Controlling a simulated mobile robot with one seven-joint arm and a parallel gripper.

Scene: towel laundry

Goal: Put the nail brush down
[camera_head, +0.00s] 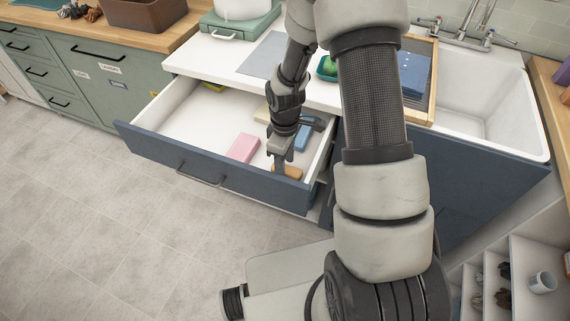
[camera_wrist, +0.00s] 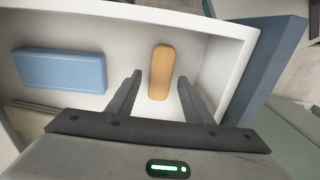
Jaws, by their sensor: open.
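The nail brush, a rounded wooden-coloured block (camera_head: 288,172), lies inside the open drawer (camera_head: 215,177) near its front right corner. It also shows in the wrist view, where the brush (camera_wrist: 161,70) lies lengthwise between my fingers, near the white drawer wall. My gripper (camera_head: 279,163) points down into the drawer, just over the brush. In the wrist view its two fingers stand apart on either side of the brush, with gaps showing. The underside of the brush is hidden.
In the drawer are a pink block (camera_head: 243,148) and a blue block (camera_head: 303,137), which also shows in the wrist view (camera_wrist: 62,70). A yellow item (camera_head: 213,87) lies at the drawer's back left. The drawer's left floor is bare. A sink (camera_head: 480,105) is at right.

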